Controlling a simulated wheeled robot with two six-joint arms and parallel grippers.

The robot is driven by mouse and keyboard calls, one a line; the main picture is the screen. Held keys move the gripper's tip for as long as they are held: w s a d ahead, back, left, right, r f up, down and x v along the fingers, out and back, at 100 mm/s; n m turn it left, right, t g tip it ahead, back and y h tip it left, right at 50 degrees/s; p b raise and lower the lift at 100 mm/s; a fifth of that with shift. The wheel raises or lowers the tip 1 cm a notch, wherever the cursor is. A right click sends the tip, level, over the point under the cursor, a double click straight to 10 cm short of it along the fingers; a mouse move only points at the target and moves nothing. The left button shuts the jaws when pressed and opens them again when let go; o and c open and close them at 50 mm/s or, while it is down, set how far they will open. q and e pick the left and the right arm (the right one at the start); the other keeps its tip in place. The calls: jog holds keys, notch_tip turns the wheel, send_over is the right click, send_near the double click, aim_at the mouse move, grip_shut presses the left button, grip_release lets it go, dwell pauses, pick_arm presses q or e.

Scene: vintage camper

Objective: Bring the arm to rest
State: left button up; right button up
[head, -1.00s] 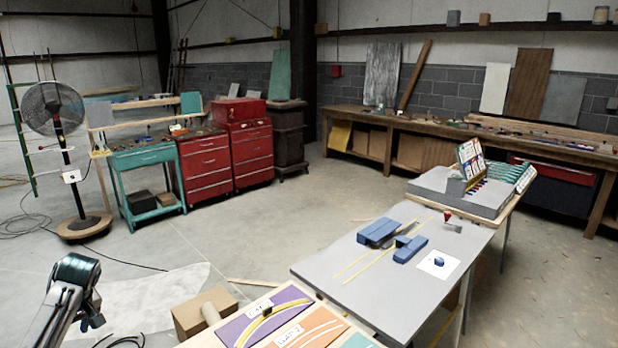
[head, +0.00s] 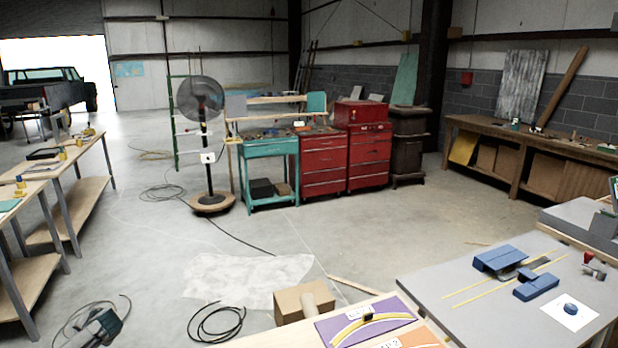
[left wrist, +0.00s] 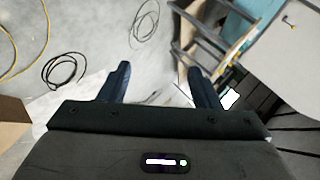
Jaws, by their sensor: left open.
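My left gripper (left wrist: 161,84) shows in the left wrist view with its two dark fingers spread apart. Nothing is between the fingers; they hang over the concrete floor. My right arm and gripper are in neither view.
A grey table (head: 470,290) with blue blocks stands at the right. A cardboard box (head: 303,303) sits on the floor beside it. Wooden workbenches (head: 75,195) stand at the left. Black cables (left wrist: 65,71) lie on the floor.

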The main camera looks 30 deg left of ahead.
pick_arm(q)
jog(key=s+a+f+m+t, duration=0.1)
jog(key=s+a+f+m, duration=0.3)
jog(key=s, duration=0.6)
jog(key=s+a+f+m+t, duration=0.15)
jog(key=s+f+m, duration=0.35)
jog(key=s, duration=0.6)
jog(key=s+d+f+n+g+h, duration=0.15)
jog(key=s+d+f, duration=0.25)
jog(key=d+f, duration=0.95)
jog(key=s+d+f+n+h, duration=0.1)
jog(key=s+d+f+h, duration=0.2)
jog(key=d+f, duration=1)
jog(key=s+d+f+n+h, duration=0.1)
jog(key=d+f+h, duration=0.15)
jog(key=d, duration=1.05)
jog(key=s+d+f+h, duration=0.1)
jog(key=d+f, duration=0.3)
jog(key=d, duration=0.9)
jog(key=s+d+f+n+h, duration=0.15)
jog(key=d+f, duration=0.25)
jog(key=d, duration=0.9)
notch_tip(320, 180, down, 10)
jog(key=a+b, duration=0.1)
jog(key=b, duration=0.9)
jog(key=shift+f+m+b, duration=0.25)
jog(key=shift+m+b, duration=0.05)
jog(key=shift+b, duration=0.1)
